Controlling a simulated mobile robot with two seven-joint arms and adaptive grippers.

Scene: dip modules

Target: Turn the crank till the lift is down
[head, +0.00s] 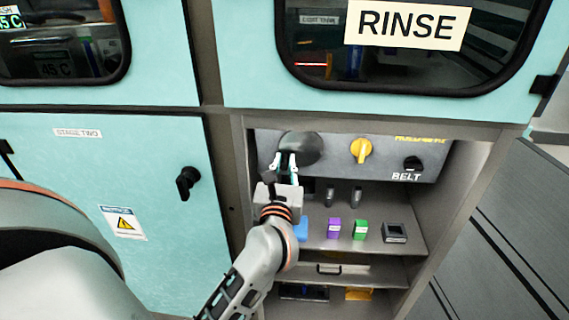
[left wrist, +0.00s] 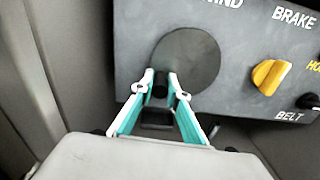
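The crank (head: 300,147) is a dark round disc on the grey control panel, in the upper left of the open bay. In the left wrist view the crank disc (left wrist: 195,62) has a short black handle (left wrist: 160,90) at its lower left. My left gripper (head: 286,162) is at the disc's lower left. In the left wrist view its fingertips (left wrist: 160,83) stand on both sides of the handle and appear closed on it. The fingers and palm hide part of the handle. No lift can be made out. My right gripper is not in view.
A yellow brake knob (head: 361,150) and a black belt knob (head: 412,164) sit right of the crank. Below, a shelf (head: 390,252) holds a purple block (head: 334,228), a green block (head: 360,229) and a dark square part (head: 394,233). Side walls bound the bay.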

